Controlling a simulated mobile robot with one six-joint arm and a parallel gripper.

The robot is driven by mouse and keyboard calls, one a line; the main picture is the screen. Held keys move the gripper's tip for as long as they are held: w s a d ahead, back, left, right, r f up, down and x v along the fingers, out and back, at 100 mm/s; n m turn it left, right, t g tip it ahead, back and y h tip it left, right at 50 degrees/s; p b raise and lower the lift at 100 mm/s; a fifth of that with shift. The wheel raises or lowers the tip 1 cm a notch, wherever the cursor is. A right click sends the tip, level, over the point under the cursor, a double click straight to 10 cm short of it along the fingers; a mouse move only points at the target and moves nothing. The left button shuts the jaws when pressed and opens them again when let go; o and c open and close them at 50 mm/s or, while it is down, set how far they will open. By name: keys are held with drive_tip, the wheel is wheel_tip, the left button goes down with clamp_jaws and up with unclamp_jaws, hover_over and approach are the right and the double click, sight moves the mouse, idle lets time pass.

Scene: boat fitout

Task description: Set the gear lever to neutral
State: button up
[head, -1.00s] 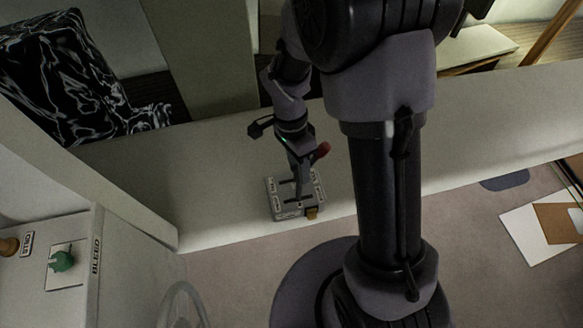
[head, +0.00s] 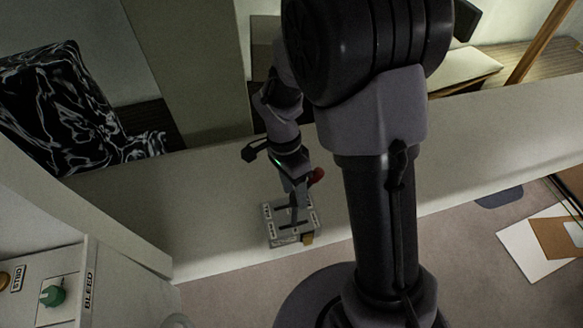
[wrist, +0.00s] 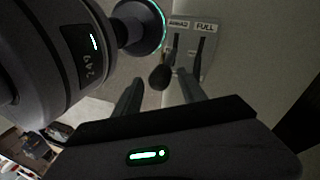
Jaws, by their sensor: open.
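A grey control box (head: 279,240) with two dark slots and white label plates sits on the pale ledge. In the wrist view its plate (wrist: 187,70) shows labels that look like AHEAD and FULL. A lever with a black round knob (wrist: 160,77) stands at the AHEAD side. A red knob (head: 317,175) shows beside my gripper in the head view. My gripper (head: 297,208) is over the box, pointing down. In the wrist view its open fingers (wrist: 160,90) stand either side of the black knob, with a gap visible. The lever's exact slot position is partly hidden.
A small yellowish block (head: 307,239) is at the box's front edge. A white panel with a green knob (head: 53,296) and a BLEED label stands at the lower left. A black patterned seat (head: 60,110) is at the upper left. The ledge right of the box is clear.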

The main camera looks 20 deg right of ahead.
drive_tip(key=p+v, duration=0.4)
drive_tip(key=v, duration=1.2)
